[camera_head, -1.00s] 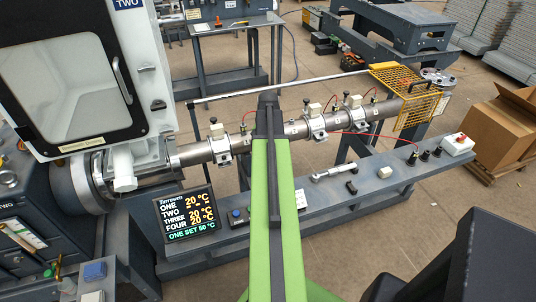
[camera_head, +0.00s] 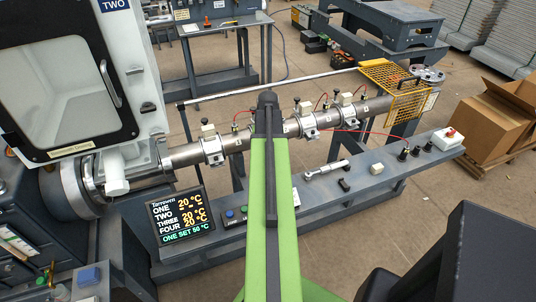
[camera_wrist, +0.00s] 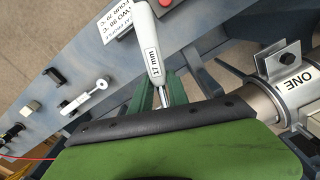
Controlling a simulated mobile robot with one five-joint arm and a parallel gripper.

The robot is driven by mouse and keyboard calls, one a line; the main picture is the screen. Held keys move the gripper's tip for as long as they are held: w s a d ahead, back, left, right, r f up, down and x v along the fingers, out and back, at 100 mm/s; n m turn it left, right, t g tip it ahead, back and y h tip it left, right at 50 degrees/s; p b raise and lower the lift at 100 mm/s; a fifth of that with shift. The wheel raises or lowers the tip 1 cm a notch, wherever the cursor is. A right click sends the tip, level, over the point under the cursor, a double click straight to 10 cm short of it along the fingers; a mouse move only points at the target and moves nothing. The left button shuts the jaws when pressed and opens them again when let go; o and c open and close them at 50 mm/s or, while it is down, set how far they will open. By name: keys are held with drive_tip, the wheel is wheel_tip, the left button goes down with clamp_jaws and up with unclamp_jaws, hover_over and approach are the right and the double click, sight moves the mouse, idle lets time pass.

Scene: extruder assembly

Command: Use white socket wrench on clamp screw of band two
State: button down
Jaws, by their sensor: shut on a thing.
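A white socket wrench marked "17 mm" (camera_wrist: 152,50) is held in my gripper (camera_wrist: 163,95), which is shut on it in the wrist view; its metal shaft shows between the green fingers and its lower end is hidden. In the head view my raised green arm hides the gripper and wrench. A silver clamp band marked ONE (camera_wrist: 290,82) sits on the barrel at right in the wrist view, apart from the wrench. In the head view several clamp bands sit along the barrel (camera_head: 185,155); their labels are too small to read, so I cannot tell band two or its screw.
A silver-white tool (camera_head: 326,170) and small dark parts lie on the grey shelf (camera_head: 390,180) below the barrel. A temperature display (camera_head: 180,215) stands at its left end. A yellow mesh guard (camera_head: 395,85) surrounds the barrel's far end. Red cables run near the bands.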

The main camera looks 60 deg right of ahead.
drive_tip(key=shift+r+p, duration=0.55)
drive_tip(key=shift+r, duration=0.1)
idle(0.7)
drive_tip(key=shift+r+p, duration=0.45)
wheel_tip(320, 180, up, 5)
drive_tip(key=p, duration=0.5)
drive_tip(key=shift+r, duration=0.1)
